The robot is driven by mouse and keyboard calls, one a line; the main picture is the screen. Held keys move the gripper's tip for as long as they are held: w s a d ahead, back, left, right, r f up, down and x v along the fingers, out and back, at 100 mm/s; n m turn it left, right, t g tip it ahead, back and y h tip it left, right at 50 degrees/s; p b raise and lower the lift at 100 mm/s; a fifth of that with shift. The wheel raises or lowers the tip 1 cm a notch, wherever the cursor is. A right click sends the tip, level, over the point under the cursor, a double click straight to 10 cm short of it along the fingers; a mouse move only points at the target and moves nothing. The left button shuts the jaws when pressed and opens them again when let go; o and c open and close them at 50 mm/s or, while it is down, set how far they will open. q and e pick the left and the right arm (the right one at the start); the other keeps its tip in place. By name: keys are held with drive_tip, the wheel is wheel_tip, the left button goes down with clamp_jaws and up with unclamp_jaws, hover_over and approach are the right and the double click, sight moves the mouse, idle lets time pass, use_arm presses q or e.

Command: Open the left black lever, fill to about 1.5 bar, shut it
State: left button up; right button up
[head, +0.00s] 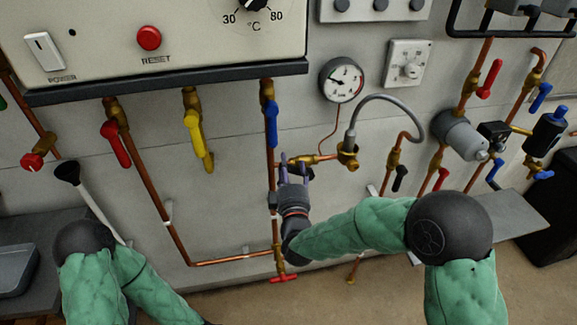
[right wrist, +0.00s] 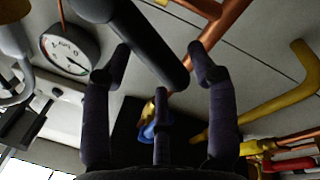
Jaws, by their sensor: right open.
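The left black lever (head: 302,173) is on the brass valve left of the grey braided hose (head: 384,98) and is mostly hidden by my gripper in the head view. My right gripper (head: 295,168) is open at this lever. In the right wrist view, the dark lever handle (right wrist: 148,42) runs between the two spread fingertips (right wrist: 158,72); I cannot tell whether either touches it. The pressure gauge (head: 341,80) is above right; its needle points up and left, but the value is too small to read. My left gripper is out of view.
A blue lever (head: 271,124) hangs close above my right gripper. The other black lever (head: 400,178) is to the right. Yellow (head: 195,134) and red (head: 115,145) levers hang under the boiler (head: 190,60). A red tap (head: 283,278) is below.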

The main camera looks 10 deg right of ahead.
drive_tip(key=s+a+f, duration=0.1)
drive_tip(key=s+f, duration=0.1)
drive_tip(key=s, duration=0.9)
idle(6.9)
